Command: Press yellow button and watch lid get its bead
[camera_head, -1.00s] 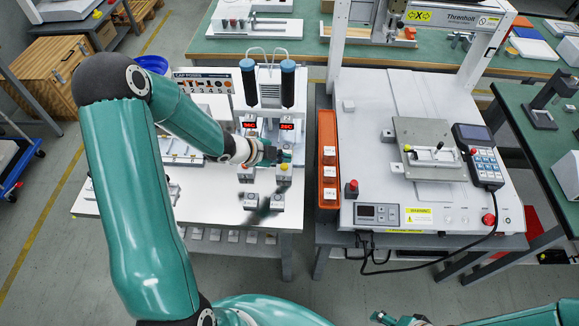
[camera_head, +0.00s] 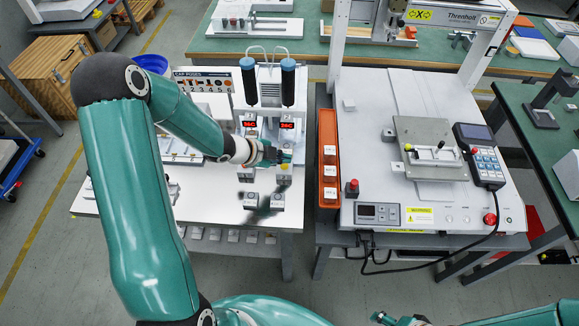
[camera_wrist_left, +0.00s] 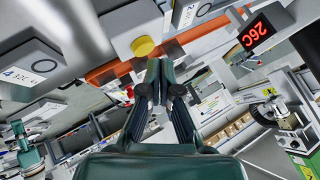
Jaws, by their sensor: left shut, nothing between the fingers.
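A station (camera_head: 270,88) with two dark cylinders under blue caps stands at the right of the white table, with red displays below them. The yellow button (camera_head: 284,166) sits on a small pale box in front of the right display. It also shows in the left wrist view (camera_wrist_left: 143,46). My left gripper (camera_head: 284,157) is shut and empty, with its tips right beside the button. In the wrist view the shut fingertips (camera_wrist_left: 157,70) appear just below it; I cannot tell whether they touch. I cannot make out the lid or a bead. My right gripper (camera_head: 392,319) is partly cut off at the bottom edge.
An orange rack (camera_head: 328,165) stands right of the station. Beyond it is a white gantry machine bed (camera_head: 380,120) with a red button (camera_head: 351,187) and a keypad pendant (camera_head: 480,160).

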